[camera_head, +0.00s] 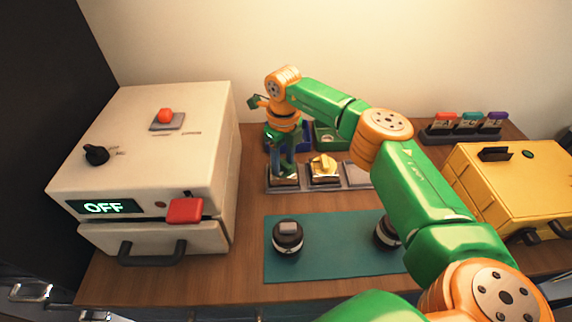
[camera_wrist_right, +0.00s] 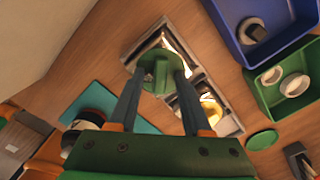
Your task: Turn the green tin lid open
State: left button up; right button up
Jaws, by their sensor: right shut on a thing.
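My right gripper (camera_head: 283,168) reaches down over the left end of the metal tray behind the teal mat. In the right wrist view its fingers (camera_wrist_right: 160,70) are shut on a round green lid (camera_wrist_right: 158,83), with one finger on each side of a raised part. The lid sits over the end section of the metal tray (camera_wrist_right: 150,45); the tin below it is hidden. A separate small green disc (camera_wrist_right: 262,140) lies on the wood near the green bin. My left gripper is not in view.
Beside the lid a gold piece (camera_head: 323,167) sits in the tray. Blue (camera_head: 304,137) and green (camera_head: 331,138) bins stand behind. Two dark round parts lie on the teal mat (camera_head: 335,245). A white machine (camera_head: 150,140) reading OFF stands left, a yellow case (camera_head: 510,185) right.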

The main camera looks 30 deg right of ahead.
aim_at(283, 162)
jog(key=n, duration=0.2)
jog(key=s+f+n, duration=0.1)
jog(key=shift+a+f+n, duration=0.1)
jog(key=shift+f+n, duration=0.1)
jog(key=shift+n, duration=0.2)
jog(key=shift+c, duration=0.5)
jog(key=shift+a, duration=0.1)
jog(key=n, duration=0.6)
jog(key=shift+s+r, duration=0.1)
jog(key=shift+c, duration=0.7)
jog(key=o, duration=0.7)
jog(key=shift+g, duration=0.3)
jog(key=r+p, duration=0.1)
jog(key=w+r+p, duration=0.1)
jog(key=r+p, duration=0.2)
jog(key=shift+w+d, duration=0.2)
jog(key=shift+w, duration=0.15)
jog(key=r+p, duration=0.2)
jog(key=r, duration=0.1)
jog(key=r+p, duration=0.1)
jog(key=shift+s+r, duration=0.15)
jog(key=shift+s, duration=0.1)
jog(key=shift+w+f, duration=0.2)
jog(key=shift+f, duration=0.05)
